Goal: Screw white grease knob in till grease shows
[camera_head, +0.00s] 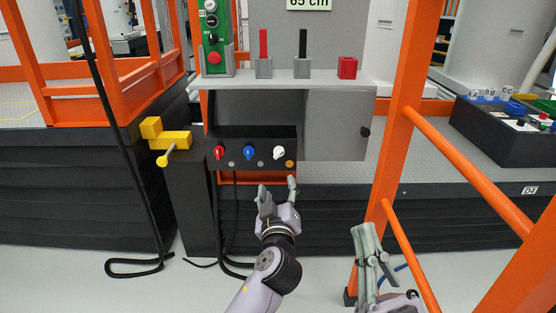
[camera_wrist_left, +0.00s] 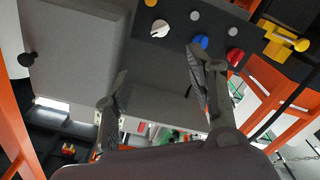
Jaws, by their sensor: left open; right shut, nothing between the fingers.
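The white knob (camera_head: 279,153) is on the dark panel (camera_head: 260,139), at the right end of a row with a blue knob (camera_head: 249,153) and a red knob (camera_head: 219,152). A small yellow-orange dot (camera_head: 289,164) sits just below and right of it. In the left wrist view the white knob (camera_wrist_left: 160,29) is at the top, beyond the fingers. My left gripper (camera_head: 278,186) is open and empty, below the panel and apart from the knob. My right gripper (camera_head: 368,240) is shut and empty at the lower right, by the orange post.
An orange post (camera_head: 398,120) and rails stand on the right. A yellow handle (camera_head: 165,141) juts out left of the panel. A grey door (camera_head: 334,125) with a black knob is to the right. A shelf (camera_head: 300,84) above holds red and black handled tools.

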